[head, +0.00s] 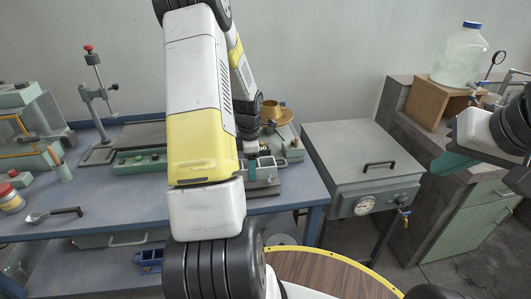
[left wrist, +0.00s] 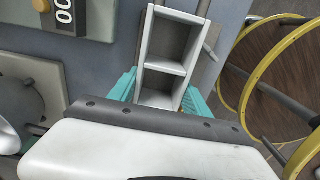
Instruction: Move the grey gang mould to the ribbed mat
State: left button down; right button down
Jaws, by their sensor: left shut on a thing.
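The grey gang mould (left wrist: 172,50) is a narrow open box with square compartments in the left wrist view. My left gripper (left wrist: 160,98) is shut on it, with teal fingers on both sides. In the head view the mould (head: 263,185) shows partly behind my left arm, near the bench's right end, with my left gripper (head: 262,164) at it. I cannot tell whether it touches the bench. A flat dark grey patch (head: 140,132) at the back of the bench may be the ribbed mat; its ribs cannot be made out. My right gripper (head: 445,163) is far right, away from the bench; its jaw opening is unclear.
A green mould (head: 140,162) lies in front of the grey patch. A scale with a brass pan (head: 272,112) stands behind my left gripper. A grey lidded tank (head: 362,155) stands right of the bench. The bench front (head: 130,205) is largely clear.

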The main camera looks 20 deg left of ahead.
pick_arm(q)
jog(key=shift+f, duration=0.8)
jog(key=shift+f, duration=0.1)
jog(key=shift+c, duration=2.4)
grip_release()
jog(key=shift+f, duration=0.1)
notch_tip(320, 180, up, 12)
jog(key=s+d+r+m+t, duration=0.1)
jog(key=s+d+r+m, duration=0.3)
jog(key=r, duration=0.3)
jog(key=s+d+r+m+t, duration=0.2)
jog(key=d+r+m, duration=0.3)
jog(key=r+m, duration=0.1)
jog(key=s+d+r+m+t+h, duration=0.1)
jog(key=s+d+r+m, duration=0.2)
jog(key=s+m, duration=0.4)
jog(key=s+d+r+m+t+h, duration=0.1)
jog(key=s+d+r+m+t, duration=0.1)
jog(key=s+d+m, duration=0.3)
jog(key=s+r+m, duration=0.1)
jog(key=m, duration=0.1)
jog(key=shift+s+d+r+m, duration=0.2)
jog(key=shift+s+r+m, duration=0.1)
jog(key=shift+s+m, duration=0.1)
